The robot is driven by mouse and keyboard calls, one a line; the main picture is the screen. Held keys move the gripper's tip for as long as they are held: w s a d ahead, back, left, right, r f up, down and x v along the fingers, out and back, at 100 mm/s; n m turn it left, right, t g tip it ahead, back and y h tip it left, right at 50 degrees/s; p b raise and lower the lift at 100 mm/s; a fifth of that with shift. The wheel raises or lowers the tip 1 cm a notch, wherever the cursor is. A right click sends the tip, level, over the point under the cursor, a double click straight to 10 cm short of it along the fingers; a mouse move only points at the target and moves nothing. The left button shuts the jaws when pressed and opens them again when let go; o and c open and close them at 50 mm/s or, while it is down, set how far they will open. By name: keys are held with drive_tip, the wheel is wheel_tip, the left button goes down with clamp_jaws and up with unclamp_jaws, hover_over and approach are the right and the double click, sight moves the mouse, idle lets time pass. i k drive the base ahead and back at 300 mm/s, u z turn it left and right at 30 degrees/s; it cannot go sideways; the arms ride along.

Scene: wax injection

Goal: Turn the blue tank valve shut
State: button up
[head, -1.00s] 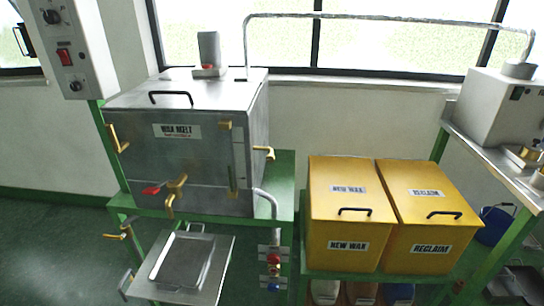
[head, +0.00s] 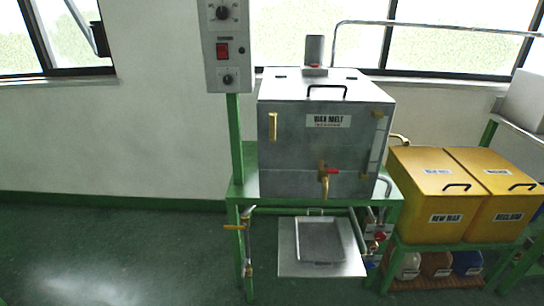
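The grey wax melt tank (head: 290,158) stands on a green stand in the middle of the head view. A small blue valve knob (head: 373,249) shows low at the right of the stand, below a red knob (head: 379,236). Both are small and partly crowded by pipes, so I cannot tell how far the blue one is turned. A brass tap (head: 324,184) with a red handle (head: 332,171) is on the tank's front. My gripper is not in view.
A metal tray (head: 290,262) sits low in front of the tank. A control box (head: 227,75) stands on a green post. Yellow bins (head: 422,225) are at right, with several containers below. Open floor (head: 120,265) lies at left.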

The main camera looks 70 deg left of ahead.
sight(369, 265)
drive_tip(key=k, duration=0.55)
drive_tip(key=u, duration=1.95)
drive_tip(key=i, duration=0.5)
drive_tip(key=z, duration=0.3)
drive_tip(key=k, duration=0.45)
drive_tip(key=z, duration=1.1)
drive_tip(key=k, duration=0.9)
drive_tip(key=z, duration=0.8)
drive_tip(key=i, duration=1.9)
drive_tip(key=u, duration=1.5)
drive_tip(key=i, duration=0.7)
drive_tip(key=u, duration=0.65)
